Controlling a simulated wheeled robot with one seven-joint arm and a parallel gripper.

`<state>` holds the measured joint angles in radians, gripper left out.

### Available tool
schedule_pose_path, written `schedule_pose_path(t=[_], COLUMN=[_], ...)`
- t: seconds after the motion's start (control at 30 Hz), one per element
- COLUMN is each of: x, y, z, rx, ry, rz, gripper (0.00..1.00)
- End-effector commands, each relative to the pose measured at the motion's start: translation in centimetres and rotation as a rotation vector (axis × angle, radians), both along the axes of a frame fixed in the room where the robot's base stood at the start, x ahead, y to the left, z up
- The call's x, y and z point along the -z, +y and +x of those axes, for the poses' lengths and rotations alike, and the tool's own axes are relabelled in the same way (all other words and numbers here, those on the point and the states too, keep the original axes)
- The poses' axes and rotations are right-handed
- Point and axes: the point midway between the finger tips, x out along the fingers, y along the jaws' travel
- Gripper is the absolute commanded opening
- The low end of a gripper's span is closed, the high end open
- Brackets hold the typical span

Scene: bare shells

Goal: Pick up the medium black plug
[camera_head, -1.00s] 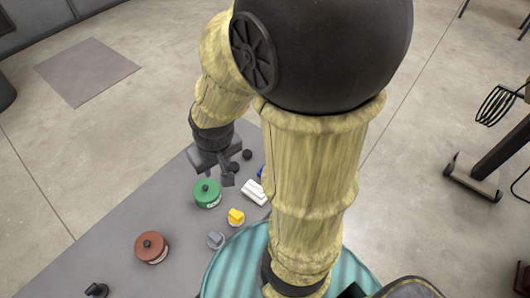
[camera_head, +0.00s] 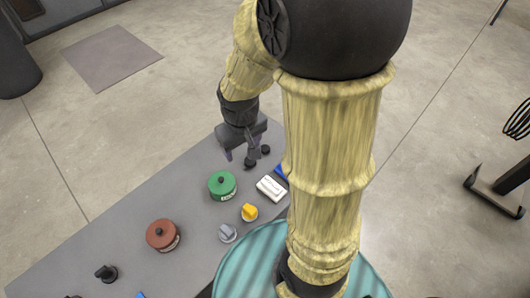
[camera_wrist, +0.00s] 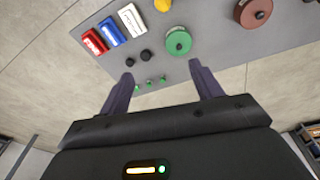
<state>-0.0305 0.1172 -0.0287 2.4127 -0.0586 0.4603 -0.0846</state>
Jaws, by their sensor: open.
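Two dark round plugs sit close together at the far end of the grey table. The nearer dark plug (camera_head: 250,163) is beside my fingers in the head view, partly covered, and the other dark plug (camera_head: 265,149) is just beyond. The wrist view shows two black plugs (camera_wrist: 145,56) (camera_wrist: 129,62) ahead of my left finger. A black knobbed piece (camera_head: 106,273) lies at the table's near left. Which one is the medium plug I cannot tell. My gripper (camera_head: 240,157) is open and empty above the table's far end; its fingers spread wide in the wrist view (camera_wrist: 162,75).
A green lidded pot (camera_head: 222,186), brown pot (camera_head: 163,235), yellow knob (camera_head: 249,212), grey knob (camera_head: 227,233) and white block (camera_head: 271,188) stand on the grey table (camera_head: 195,205). Red (camera_wrist: 94,42) and blue (camera_wrist: 110,32) blocks and small green plugs (camera_wrist: 150,82) are close by.

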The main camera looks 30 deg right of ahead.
Motion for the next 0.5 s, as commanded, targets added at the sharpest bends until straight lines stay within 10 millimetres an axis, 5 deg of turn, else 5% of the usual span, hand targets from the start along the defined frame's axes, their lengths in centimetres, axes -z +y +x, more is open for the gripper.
schedule_pose_path(t=[0.03,0.5], x=[2.0,14.7], y=[-0.1,-2.9], z=[1.6,14.8], rx=[-0.048,-0.536], ry=[0.033,0.413], rz=[-0.022,-0.336], gripper=[0.65,0.65])
